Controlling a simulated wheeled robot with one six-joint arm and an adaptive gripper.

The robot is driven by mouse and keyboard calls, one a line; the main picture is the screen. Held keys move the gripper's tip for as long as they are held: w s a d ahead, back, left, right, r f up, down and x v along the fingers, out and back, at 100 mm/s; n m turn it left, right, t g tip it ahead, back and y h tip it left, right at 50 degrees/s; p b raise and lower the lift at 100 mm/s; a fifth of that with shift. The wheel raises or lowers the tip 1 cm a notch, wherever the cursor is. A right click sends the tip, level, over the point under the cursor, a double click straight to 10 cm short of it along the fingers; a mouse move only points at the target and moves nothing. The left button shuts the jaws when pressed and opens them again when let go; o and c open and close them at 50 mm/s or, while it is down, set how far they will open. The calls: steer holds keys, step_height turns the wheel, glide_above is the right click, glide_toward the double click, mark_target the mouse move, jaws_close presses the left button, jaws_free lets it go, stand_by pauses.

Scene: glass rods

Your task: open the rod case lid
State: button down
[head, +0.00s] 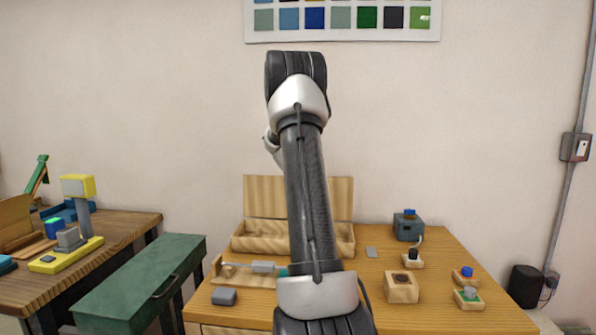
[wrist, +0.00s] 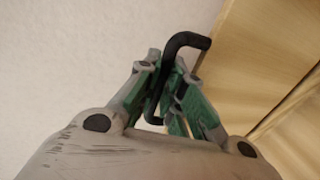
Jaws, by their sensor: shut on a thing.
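The rod case (head: 243,243) is a pale wooden box at the back of the right table in the head view. Its wooden lid (head: 263,190) stands about upright behind it, with its middle hidden by my arm. In the wrist view my gripper (wrist: 168,95) has its green-padded fingers shut on a bent black handle (wrist: 186,40). The handle's far end reaches a pale wooden panel (wrist: 232,65), which looks like the lid. In the head view the gripper and the handle are hidden behind my arm.
A wooden rack with a rod (head: 262,267), a grey block (head: 224,296), a wooden block with a hole (head: 401,287) and several small button devices stand on the table (head: 430,318). A green chest (head: 140,285) is at left. The wall is close behind.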

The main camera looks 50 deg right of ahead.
steer(key=shift+r, duration=0.15)
steer(key=c, duration=1.5)
jaws_free()
steer(key=v, duration=1.2)
